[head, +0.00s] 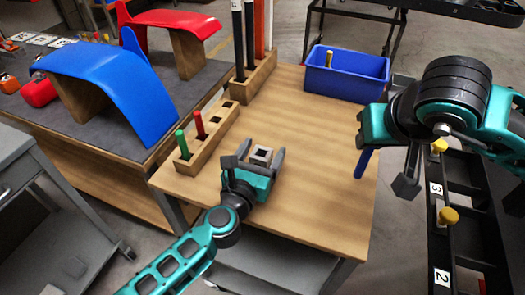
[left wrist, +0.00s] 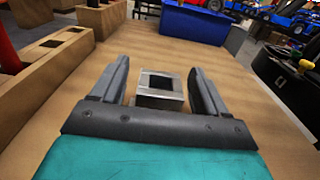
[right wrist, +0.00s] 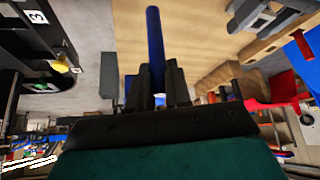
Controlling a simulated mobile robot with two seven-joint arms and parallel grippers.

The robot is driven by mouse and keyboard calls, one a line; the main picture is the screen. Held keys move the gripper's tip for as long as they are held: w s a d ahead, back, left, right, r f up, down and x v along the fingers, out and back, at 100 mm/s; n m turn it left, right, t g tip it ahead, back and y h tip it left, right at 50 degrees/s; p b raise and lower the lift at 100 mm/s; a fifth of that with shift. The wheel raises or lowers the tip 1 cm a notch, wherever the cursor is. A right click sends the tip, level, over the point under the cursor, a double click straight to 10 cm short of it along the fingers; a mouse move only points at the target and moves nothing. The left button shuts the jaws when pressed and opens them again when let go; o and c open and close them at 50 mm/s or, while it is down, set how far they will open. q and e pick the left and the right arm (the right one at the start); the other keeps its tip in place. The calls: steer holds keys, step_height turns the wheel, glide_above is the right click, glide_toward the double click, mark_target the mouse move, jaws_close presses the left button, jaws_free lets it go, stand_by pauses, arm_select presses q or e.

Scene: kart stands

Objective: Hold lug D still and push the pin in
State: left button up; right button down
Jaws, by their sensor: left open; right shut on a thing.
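Lug D appears to be the small grey metal block (head: 261,155) with a square dark opening, on the wooden table (head: 315,170). My left gripper (head: 258,160) is open, one finger on each side of the block. In the left wrist view the block (left wrist: 160,100) stands between the fingers with a gap on both sides. My right gripper (right wrist: 172,80) is shut on a dark blue pin (right wrist: 155,40). In the head view the pin (head: 363,163) hangs down over the table's right edge, well apart from the block. The right fingertips are largely hidden there.
A wooden rack (head: 208,138) with a green and a red pin stands left of my left gripper. A blue bin (head: 346,75) is at the back right. A dark rack with yellow knobs (head: 448,215) stands off the right edge. The table's middle right is clear.

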arm_select(q)
steer(key=shift+w+d, duration=0.1)
steer(key=shift+w, duration=0.05)
steer(key=c, duration=1.3)
steer(key=shift+o, duration=0.2)
